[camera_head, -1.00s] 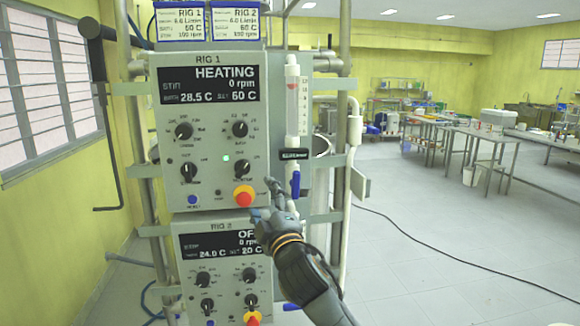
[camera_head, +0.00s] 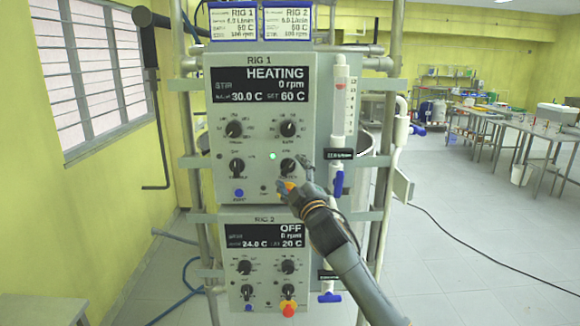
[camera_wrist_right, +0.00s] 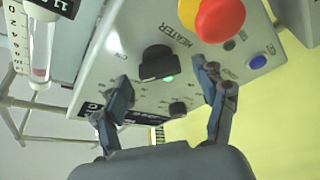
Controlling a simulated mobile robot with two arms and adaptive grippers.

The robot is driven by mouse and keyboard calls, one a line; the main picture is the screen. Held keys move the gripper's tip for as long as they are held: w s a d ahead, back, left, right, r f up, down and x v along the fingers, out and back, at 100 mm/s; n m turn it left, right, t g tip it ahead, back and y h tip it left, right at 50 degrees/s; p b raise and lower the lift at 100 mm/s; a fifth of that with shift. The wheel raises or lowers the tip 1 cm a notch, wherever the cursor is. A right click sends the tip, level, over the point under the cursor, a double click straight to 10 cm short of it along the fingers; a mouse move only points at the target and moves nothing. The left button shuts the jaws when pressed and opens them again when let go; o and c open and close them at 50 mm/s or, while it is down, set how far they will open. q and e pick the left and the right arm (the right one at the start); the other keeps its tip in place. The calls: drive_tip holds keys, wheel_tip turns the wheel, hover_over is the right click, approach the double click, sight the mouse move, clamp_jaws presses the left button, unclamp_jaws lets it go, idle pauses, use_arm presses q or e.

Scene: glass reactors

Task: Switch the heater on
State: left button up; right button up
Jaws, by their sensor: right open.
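The Rig 1 control box (camera_head: 262,120) stands upright in front of me. Its display (camera_head: 258,84) reads HEATING, 0 rpm, 30.0 C and a set value of 60 C. The black heater knob (camera_head: 288,166) is at the lower right of the panel, beside a lit green lamp (camera_head: 272,156). My right gripper (camera_head: 296,172) is open at this knob. In the right wrist view the heater knob (camera_wrist_right: 157,62) lies between the spread fingers of my right gripper (camera_wrist_right: 163,75). Whether they touch it is unclear. My left gripper is out of view.
A red button on a yellow base (camera_wrist_right: 220,18) is close to the fingers. Below is the Rig 2 box (camera_head: 235,270), whose display reads OFF. A glass flow tube (camera_head: 340,100) with a blue valve (camera_head: 338,183) stands to the right. Open floor (camera_head: 470,260) lies farther right.

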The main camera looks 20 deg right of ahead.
drive_tip(key=shift+x, duration=0.75)
drive_tip(key=c, duration=1.2)
drive_tip(key=shift+o, duration=0.2)
drive_tip(key=m+h+b, duration=0.1)
drive_tip(key=m+b, duration=0.2)
drive_tip(key=b, duration=0.1)
drive_tip(key=m+t+h+b, duration=0.1)
drive_tip(key=m+h+b, duration=0.1)
drive_tip(key=m+b, duration=0.1)
drive_tip(key=shift+a+f+b, duration=0.1)
drive_tip(key=shift+b, duration=0.65)
drive_tip(key=shift+m, duration=0.3)
drive_tip(key=o, duration=1.2)
drive_tip(key=shift+c, duration=0.2)
